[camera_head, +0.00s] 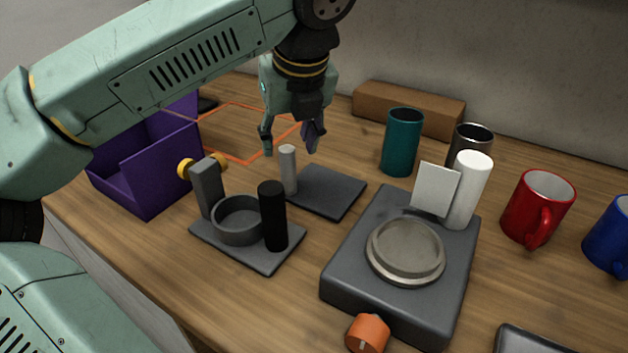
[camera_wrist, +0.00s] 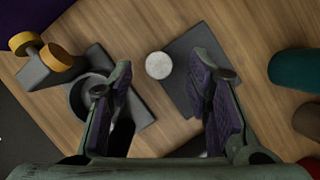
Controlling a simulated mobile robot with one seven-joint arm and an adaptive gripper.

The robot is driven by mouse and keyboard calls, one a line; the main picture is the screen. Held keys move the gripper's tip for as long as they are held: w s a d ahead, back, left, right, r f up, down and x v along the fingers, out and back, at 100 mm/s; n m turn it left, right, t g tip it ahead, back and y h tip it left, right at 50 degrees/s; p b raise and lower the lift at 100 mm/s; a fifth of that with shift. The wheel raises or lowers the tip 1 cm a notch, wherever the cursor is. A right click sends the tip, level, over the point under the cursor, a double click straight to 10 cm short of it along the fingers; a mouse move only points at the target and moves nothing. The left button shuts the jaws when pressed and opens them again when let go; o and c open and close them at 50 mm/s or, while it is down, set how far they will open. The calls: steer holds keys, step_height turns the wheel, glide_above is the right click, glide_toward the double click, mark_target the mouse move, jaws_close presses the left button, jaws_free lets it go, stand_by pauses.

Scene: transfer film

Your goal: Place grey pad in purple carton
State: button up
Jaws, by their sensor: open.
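A flat dark grey square pad (camera_head: 330,193) lies on the wooden table, behind the black cylinder. In the wrist view the pad (camera_wrist: 192,52) is partly covered by my right finger. A slim light grey cylinder (camera_head: 288,168) stands upright at the pad's left edge; its round top (camera_wrist: 158,65) shows between my fingers. I cannot tell whether it stands on the pad or beside it. My gripper (camera_head: 290,142) is open and empty, pointing down above the cylinder and pad. The open purple carton (camera_head: 160,178) stands at the left; a corner of it (camera_wrist: 22,14) shows in the wrist view.
A grey stand with a ring (camera_head: 238,222) and a black cylinder (camera_head: 272,215) is in front. A grey hotplate-like device (camera_head: 345,280) with an orange knob is at right. Teal (camera_head: 401,143), red (camera_head: 537,208) and blue mugs and a brown block (camera_head: 405,108) stand right and behind.

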mark_target(287, 149)
steer(key=x, duration=0.3)
steer(key=shift+f, duration=0.15)
steer(key=shift+c, duration=0.2)
jaws_close()
